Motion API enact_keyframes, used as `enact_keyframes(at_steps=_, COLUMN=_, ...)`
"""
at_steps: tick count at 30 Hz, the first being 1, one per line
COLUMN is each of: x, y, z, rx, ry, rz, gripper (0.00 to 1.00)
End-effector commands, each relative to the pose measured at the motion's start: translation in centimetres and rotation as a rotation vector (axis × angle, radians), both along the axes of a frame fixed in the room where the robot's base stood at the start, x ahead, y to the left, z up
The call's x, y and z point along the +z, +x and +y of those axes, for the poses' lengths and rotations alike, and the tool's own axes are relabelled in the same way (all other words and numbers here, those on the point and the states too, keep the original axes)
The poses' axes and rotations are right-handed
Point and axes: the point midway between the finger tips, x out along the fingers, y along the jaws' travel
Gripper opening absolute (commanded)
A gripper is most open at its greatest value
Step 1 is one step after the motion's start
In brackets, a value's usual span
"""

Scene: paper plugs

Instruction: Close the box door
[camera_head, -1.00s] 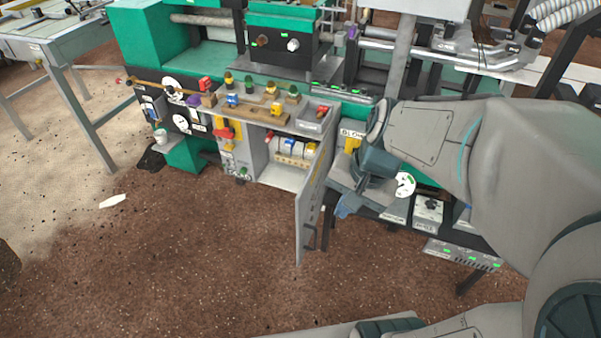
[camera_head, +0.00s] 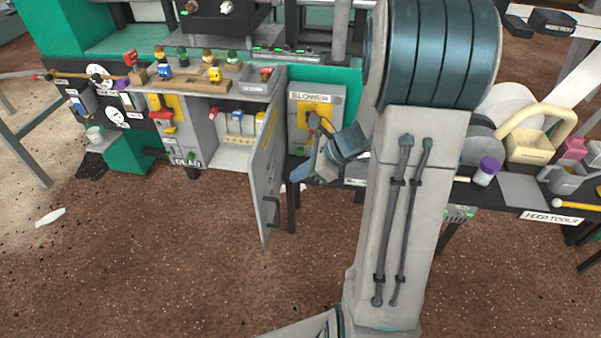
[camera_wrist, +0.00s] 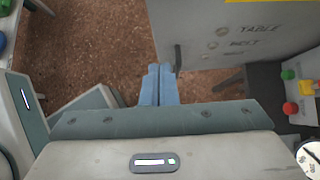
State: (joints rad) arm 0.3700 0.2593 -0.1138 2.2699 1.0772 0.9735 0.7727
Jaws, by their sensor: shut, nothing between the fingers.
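The box (camera_head: 228,157) is the pale cabinet on the workbench, with its front open and coloured switches inside. Its grey door (camera_head: 266,170) stands wide open, swung out toward me, with a dark handle (camera_head: 273,212) low on its right-hand face. My gripper (camera_head: 298,177) is just right of the door in the head view. Its blue fingers (camera_wrist: 160,72) are together and empty, close to the door's edge in the wrist view. I cannot tell if they touch it.
A panel labelled BLOWER (camera_head: 316,108) with a yellow switch plate stands behind my gripper. A cup (camera_head: 95,134) sits at the left. The brown floor before the box is clear.

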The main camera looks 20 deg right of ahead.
Motion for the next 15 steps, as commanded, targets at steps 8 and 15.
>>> enact_keyframes(at_steps=8, x=-4.7, y=1.9, z=3.9, rx=0.004, ry=0.0, rz=0.003, gripper=0.0)
enact_keyframes(at_steps=15, x=-4.4, y=3.5, z=6.7, rx=0.004, ry=-0.002, rz=-0.001, gripper=0.0)
